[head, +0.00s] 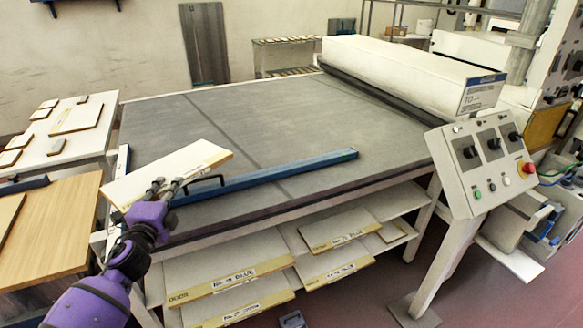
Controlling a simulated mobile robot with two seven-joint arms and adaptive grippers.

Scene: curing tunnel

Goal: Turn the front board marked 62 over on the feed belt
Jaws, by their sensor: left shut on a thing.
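A pale board (165,172) with a yellowish front edge is over the near left corner of the grey feed belt (250,115). It lies at a slant, its left end reaching past the belt's edge. Small dark marks show on its front edge, but I cannot read a number. My left gripper (168,190), on a purple arm from the lower left, is shut on the board's near edge. I cannot tell whether the board is lifted clear of the belt. My right gripper is not in view.
A blue bar (270,174) with a black handle crosses the belt's front. A white roller cover (395,70) spans the far right, beside a control panel (490,160). Labelled boards (340,232) lie on shelves below. Side tables stand left. The belt's middle is clear.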

